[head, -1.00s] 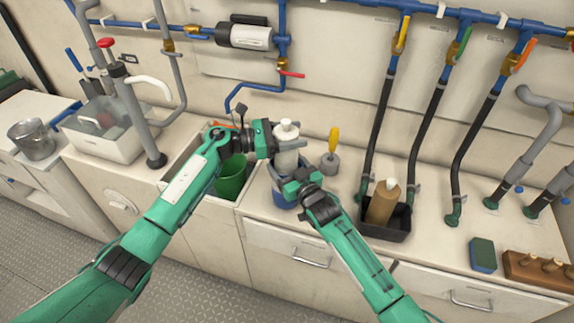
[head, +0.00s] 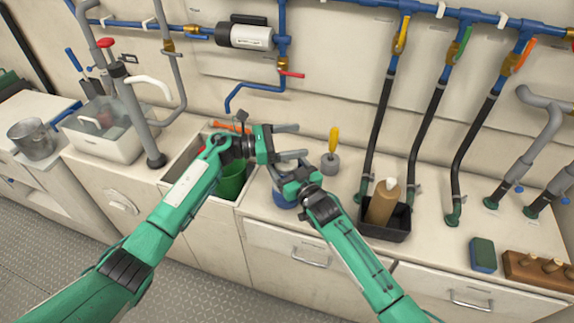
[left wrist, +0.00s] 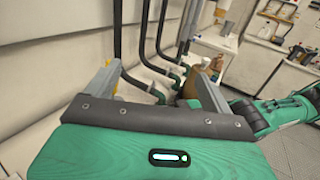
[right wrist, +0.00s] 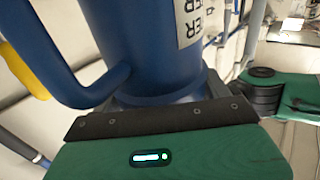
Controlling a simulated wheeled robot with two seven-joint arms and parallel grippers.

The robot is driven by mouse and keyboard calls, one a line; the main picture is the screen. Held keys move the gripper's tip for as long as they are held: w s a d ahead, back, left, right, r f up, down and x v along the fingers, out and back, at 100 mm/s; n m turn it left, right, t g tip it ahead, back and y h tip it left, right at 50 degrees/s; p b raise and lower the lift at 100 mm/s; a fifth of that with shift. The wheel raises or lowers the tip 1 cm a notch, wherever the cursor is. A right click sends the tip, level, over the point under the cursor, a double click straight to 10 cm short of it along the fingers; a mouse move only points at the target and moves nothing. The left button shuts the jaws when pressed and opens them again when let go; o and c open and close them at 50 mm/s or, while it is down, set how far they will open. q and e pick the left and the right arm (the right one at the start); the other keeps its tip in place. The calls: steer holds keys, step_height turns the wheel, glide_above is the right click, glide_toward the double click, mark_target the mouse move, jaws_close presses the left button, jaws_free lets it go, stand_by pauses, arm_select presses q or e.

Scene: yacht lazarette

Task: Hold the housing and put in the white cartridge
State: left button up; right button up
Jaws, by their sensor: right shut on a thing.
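The blue housing (head: 284,200) stands on the counter in the head view, mostly hidden behind my right gripper (head: 287,175). In the right wrist view the housing (right wrist: 140,45) fills the space between the fingers, with a blue side handle and a printed white label. My right gripper is shut on it. My left gripper (head: 291,142) is above the housing, its two fingers spread with nothing between them; the left wrist view also shows them apart and empty. The white cartridge does not show in any current view; the inside of the housing is hidden.
Left of the housing is a sink with a green bucket (head: 231,178). Behind and right stand a yellow-handled tool (head: 333,140) and a black tray (head: 388,225) with a brown bottle (head: 383,200). Black hoses rise behind. A sponge (head: 483,254) lies farther right.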

arm_select(q)
steer(key=shift+a, duration=0.1)
steer(key=s+a, duration=0.2)
steer(key=a, duration=0.9)
steer(key=shift+s+a, duration=0.15)
steer(key=shift+a, duration=0.15)
arm_select(e)
steer(key=o, duration=1.2)
steer(key=shift+c, duration=0.2)
steer(key=v, duration=1.2)
steer(key=shift+c, duration=1)
